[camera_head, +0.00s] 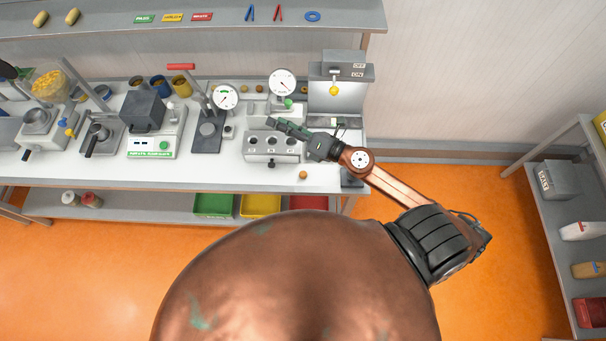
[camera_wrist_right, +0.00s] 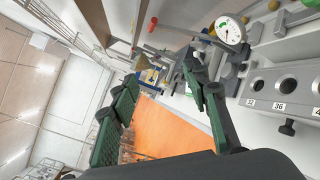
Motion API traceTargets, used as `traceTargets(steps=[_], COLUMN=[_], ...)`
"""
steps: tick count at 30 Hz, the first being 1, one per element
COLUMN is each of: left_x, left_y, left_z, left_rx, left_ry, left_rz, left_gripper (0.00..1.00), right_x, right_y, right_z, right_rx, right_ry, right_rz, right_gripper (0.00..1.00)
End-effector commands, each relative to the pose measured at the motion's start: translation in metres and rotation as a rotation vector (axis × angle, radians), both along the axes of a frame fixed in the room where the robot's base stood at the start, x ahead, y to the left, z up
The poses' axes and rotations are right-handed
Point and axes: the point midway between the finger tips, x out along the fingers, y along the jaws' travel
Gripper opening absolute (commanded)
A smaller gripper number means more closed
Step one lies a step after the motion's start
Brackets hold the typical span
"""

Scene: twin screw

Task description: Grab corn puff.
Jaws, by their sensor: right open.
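A small round orange-brown ball (camera_head: 303,174), which looks like a corn puff, lies on the white bench top near its front edge. My right gripper (camera_head: 281,124) is above the grey block with several holes, behind and left of this ball. In the right wrist view the right gripper (camera_wrist_right: 160,72) has its two green fingers wide apart with nothing between them. The ball by the front edge cannot be made out in that view. My left gripper is not in view.
The grey holed block (camera_head: 262,144) stands beside the ball and also shows in the wrist view (camera_wrist_right: 267,83). Dial gauges (camera_head: 282,83) and a press stand (camera_head: 344,75) rise behind. More small balls (camera_head: 258,88) sit at the back. A bowl of yellow pieces (camera_head: 48,80) is far left.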

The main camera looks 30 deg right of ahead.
Motion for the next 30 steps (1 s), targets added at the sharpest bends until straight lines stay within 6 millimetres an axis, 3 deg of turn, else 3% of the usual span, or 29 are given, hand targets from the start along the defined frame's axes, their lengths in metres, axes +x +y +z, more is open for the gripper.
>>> traceTargets(steps=[2, 4, 6, 10, 12, 16, 30], left_x=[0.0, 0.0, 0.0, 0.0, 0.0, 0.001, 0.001], left_y=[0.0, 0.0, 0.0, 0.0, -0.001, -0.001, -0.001], left_z=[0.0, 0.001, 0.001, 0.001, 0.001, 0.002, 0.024], left_rx=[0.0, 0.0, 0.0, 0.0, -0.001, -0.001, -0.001], left_ry=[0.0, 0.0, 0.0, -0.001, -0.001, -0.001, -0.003], left_rz=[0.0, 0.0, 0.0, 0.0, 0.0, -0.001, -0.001], left_gripper=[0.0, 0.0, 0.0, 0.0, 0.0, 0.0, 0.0], right_x=[-0.013, -0.029, -0.045, -0.066, -0.074, -0.081, -0.062], right_y=[0.023, 0.025, 0.01, -0.036, -0.059, -0.081, -0.067], right_z=[-0.046, -0.093, -0.138, -0.196, -0.214, -0.23, -0.275], right_rx=[-0.296, -0.536, -0.746, -1.037, -1.135, -1.223, -1.226], right_ry=[0.003, 0.032, 0.077, 0.174, 0.221, 0.267, 0.276], right_rz=[0.188, 0.337, 0.462, 0.623, 0.676, 0.723, 0.729], right_gripper=[0.43, 0.43, 0.43, 0.43, 0.43, 0.43, 0.43])
